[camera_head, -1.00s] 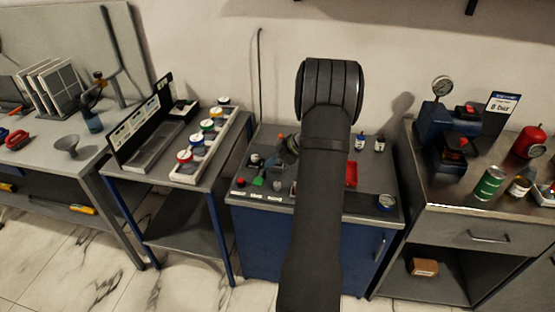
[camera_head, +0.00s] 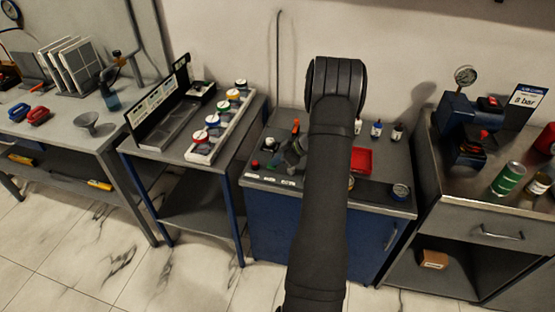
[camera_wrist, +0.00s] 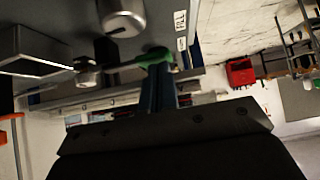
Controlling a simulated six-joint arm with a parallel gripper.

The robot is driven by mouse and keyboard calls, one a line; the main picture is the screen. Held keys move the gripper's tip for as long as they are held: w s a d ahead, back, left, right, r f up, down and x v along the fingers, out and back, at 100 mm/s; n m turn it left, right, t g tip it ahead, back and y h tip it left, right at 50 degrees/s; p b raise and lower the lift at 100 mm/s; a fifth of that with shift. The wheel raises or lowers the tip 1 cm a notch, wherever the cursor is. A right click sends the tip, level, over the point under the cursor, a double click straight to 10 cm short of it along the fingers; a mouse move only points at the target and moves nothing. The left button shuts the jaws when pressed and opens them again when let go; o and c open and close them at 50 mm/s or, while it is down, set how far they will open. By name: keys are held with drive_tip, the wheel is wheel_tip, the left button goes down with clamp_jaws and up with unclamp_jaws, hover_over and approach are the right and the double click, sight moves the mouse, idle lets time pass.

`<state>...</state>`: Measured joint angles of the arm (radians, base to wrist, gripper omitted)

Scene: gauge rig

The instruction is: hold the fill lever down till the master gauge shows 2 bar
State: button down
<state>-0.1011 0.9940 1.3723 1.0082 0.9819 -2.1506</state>
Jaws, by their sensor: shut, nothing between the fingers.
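The fill lever has a green handle (camera_wrist: 155,57) on a thin metal rod, with a FILL label (camera_wrist: 180,22) beside it in the wrist view. My gripper (camera_wrist: 158,70) is shut and empty, its blue fingertips right at the green handle. They overlap it in the picture; I cannot tell whether they press on it. In the head view my gripper (camera_head: 290,154) is over the left part of the middle bench and largely covers the lever. A round dial gauge (camera_head: 465,75) stands on a blue unit at the right. Its reading is too small to tell, and I cannot tell whether it is the master gauge.
My arm hides the middle of the blue cabinet bench (camera_head: 310,220). A red tray (camera_head: 361,160), small bottles (camera_head: 377,128) and a round tin (camera_head: 400,192) are on its right side. A rack of coloured jars (camera_head: 213,120) is on the left table. A green can (camera_head: 508,178) stands at right.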

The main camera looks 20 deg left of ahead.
drive_tip(key=shift+s+f, duration=0.25)
drive_tip(key=shift+f, duration=0.5)
drive_tip(key=shift+r, duration=0.15)
idle(0.7)
drive_tip(key=shift+r, duration=0.8)
drive_tip(key=shift+r, duration=0.3)
drive_tip(key=a+r+v, duration=0.1)
drive_tip(key=v, duration=1.1)
drive_tip(key=shift+a+r, duration=0.2)
drive_tip(key=shift+r, duration=0.2)
drive_tip(key=c, duration=2.2)
unclamp_jaws()
